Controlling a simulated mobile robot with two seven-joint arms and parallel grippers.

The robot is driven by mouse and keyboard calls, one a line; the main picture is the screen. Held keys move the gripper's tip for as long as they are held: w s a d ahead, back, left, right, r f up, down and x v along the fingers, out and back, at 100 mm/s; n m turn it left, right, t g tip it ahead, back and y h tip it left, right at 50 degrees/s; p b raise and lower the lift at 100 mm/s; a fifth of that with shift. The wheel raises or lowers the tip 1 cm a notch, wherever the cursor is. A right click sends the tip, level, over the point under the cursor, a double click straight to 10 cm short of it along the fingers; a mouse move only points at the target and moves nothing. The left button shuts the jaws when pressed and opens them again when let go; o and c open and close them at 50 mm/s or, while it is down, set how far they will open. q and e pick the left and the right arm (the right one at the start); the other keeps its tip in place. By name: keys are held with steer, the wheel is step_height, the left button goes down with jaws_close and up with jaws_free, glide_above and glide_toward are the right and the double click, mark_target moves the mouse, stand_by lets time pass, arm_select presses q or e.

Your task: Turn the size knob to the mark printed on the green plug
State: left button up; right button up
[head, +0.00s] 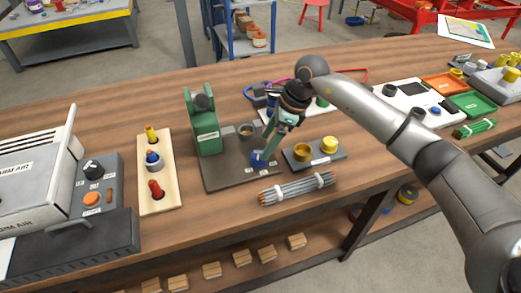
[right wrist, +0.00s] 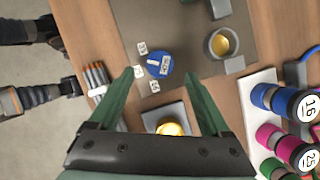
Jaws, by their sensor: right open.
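The blue size knob (head: 257,158) sits at the front of the dark skid plate (head: 217,177). In the right wrist view the knob (right wrist: 158,63) has a white mark on top, with small white number labels beside it; I cannot read them surely. My right gripper (head: 266,145) is above the knob, pointing down. In the wrist view its green fingers (right wrist: 159,73) are open on either side of the knob, with nothing between them. A green piece (head: 322,101) shows partly behind my right arm, perhaps the green plug; its print is not visible. My left gripper is not in view.
A small block with brass and yellow parts (head: 313,154) is close right. A bundle of rods (head: 297,188) lies in front. Blue "16" (right wrist: 308,103) and pink "25" (right wrist: 308,158) plugs show in the wrist view.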

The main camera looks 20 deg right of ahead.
mark_target(259, 154)
steer(key=shift+x, duration=2.25)
jaws_close()
